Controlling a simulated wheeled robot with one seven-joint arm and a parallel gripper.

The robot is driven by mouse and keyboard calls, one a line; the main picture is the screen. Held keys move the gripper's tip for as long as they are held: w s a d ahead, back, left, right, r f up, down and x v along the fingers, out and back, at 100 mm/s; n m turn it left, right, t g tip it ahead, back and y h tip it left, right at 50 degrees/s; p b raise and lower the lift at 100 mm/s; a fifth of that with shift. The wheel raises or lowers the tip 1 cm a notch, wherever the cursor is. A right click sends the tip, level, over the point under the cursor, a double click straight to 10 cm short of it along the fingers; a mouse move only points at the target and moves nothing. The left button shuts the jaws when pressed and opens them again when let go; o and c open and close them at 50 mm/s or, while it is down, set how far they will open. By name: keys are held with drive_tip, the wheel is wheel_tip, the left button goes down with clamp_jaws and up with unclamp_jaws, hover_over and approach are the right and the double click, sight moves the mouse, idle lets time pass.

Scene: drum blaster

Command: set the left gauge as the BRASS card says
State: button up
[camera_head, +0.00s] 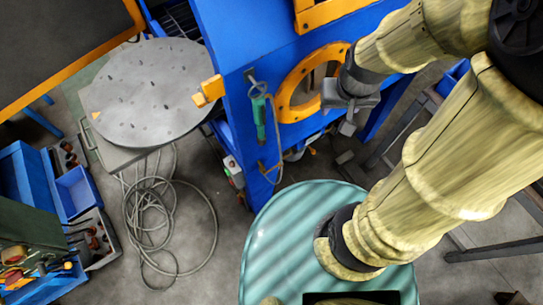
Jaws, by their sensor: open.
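No gauge and no BRASS card can be made out in the head view. My gripper (339,118) is at the upper right, in front of the blue machine (235,45), close to the right edge of its orange-rimmed round opening (288,97). It is open, and no object shows between its fingers. My arm hides part of the opening and of the machine's face to the right.
A round grey plate (150,90) stands left of the machine. A teal drum-like surface (275,235) is below, partly under my arm. A loose cable (150,215) lies coiled on the floor. Blue bins (77,190) and tools are at left. A green-handled tool (260,118) hangs on the machine.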

drive_tip(key=shift+o, duration=0.4)
drive_tip(key=shift+f, duration=0.3)
wheel_tip(320, 180, down, 39)
drive_tip(key=w+d+n+b, duration=0.1)
drive_tip(key=w+n+b, duration=0.2)
drive_tip(key=b, duration=3.3)
drive_tip(key=w+a+f+n+y, duration=0.2)
drive_tip(key=w+f+n+y, duration=0.2)
drive_tip(key=f, duration=0.4)
drive_tip(key=w+a+f+n+t+y, duration=0.1)
drive_tip(key=w+a+f+n+y, duration=0.2)
drive_tip(key=w+f+n, duration=0.3)
wheel_tip(320, 180, down, 3)
drive_tip(key=shift+w+a+f+y+b, duration=0.2)
drive_tip(key=shift+w+a+y+b, duration=0.15)
drive_tip(key=shift+w+y, duration=0.25)
